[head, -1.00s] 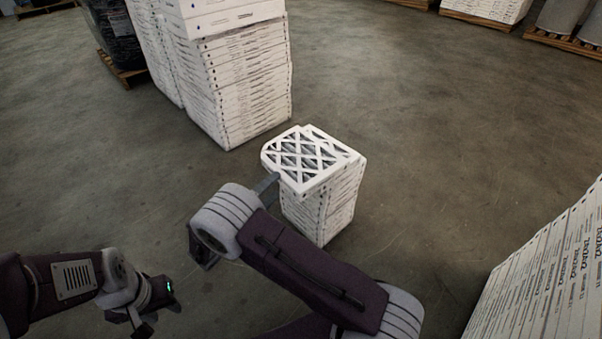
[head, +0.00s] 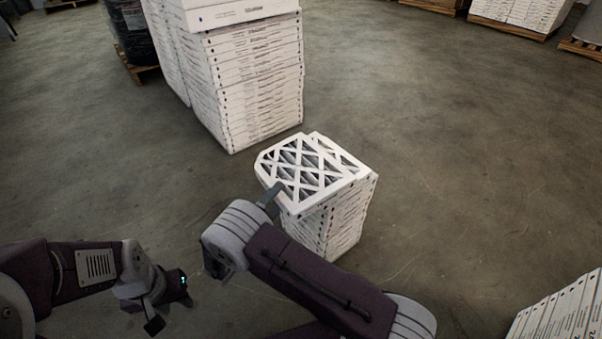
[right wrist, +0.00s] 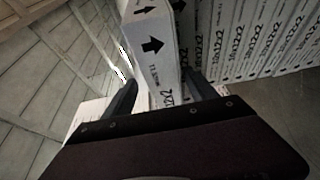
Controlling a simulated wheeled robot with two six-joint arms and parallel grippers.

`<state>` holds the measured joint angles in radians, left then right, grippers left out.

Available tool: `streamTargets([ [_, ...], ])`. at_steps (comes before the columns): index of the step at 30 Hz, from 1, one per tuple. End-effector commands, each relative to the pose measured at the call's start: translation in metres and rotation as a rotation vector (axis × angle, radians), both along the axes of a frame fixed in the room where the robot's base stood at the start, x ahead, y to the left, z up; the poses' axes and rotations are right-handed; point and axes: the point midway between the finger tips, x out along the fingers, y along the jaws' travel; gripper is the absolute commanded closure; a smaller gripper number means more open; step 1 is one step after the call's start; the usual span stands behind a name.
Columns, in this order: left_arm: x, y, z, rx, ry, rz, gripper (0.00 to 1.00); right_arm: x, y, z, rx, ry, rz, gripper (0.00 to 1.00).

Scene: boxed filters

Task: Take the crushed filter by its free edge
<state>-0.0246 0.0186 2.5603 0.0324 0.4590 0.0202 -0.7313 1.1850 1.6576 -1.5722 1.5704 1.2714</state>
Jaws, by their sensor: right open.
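The crushed filter (head: 303,172), white-framed with a lattice face and a cut-looking left corner, lies on top of a short stack of filters (head: 338,222). It overhangs the stack on the left, and part of another lattice face shows behind its right side. My right gripper (head: 272,194) is at its near-left edge. In the right wrist view, the open fingers (right wrist: 160,97) stand on either side of a white edge with a black arrow (right wrist: 153,46); I cannot tell whether they touch it. My left gripper (head: 170,305) is empty at lower left, its jaw opening unclear.
A tall stack of boxed filters (head: 250,80) stands behind the short stack. Another stack (head: 560,310) is at the lower right. A dark wrapped load (head: 128,35) is at upper left.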

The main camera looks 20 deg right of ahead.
Motion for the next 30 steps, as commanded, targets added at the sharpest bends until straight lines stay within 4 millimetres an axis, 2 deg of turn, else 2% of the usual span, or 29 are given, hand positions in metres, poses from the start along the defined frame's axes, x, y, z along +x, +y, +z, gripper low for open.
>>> streamTargets([
  [1, 0.000, 0.000, -0.007, 0.000, 0.000, 0.000, 0.64, 0.004, -0.005, -0.003, 0.002, -0.001, -0.003, 0.34],
  [7, 0.000, 0.000, -0.010, 0.000, 0.000, 0.000, 0.64, 0.011, -0.012, -0.003, 0.001, -0.001, -0.001, 0.34],
  [12, 0.000, 0.000, -0.034, 0.000, 0.000, 0.000, 0.64, 0.030, -0.036, -0.013, 0.001, -0.001, -0.004, 0.34],
  [16, 0.000, 0.000, -0.036, 0.000, 0.000, 0.000, 0.64, 0.041, -0.046, -0.009, 0.001, -0.001, -0.001, 0.34],
  [23, 0.000, 0.000, -0.035, 0.000, 0.000, 0.000, 0.64, 0.043, -0.048, -0.006, 0.000, 0.000, 0.001, 0.34],
  [26, 0.000, 0.000, -0.035, 0.000, 0.000, 0.000, 0.64, 0.043, -0.048, -0.006, 0.000, 0.000, 0.001, 0.59],
  [30, 0.000, 0.000, -0.035, 0.000, 0.000, 0.000, 0.64, 0.043, -0.048, -0.006, 0.000, 0.000, 0.001, 0.98],
])
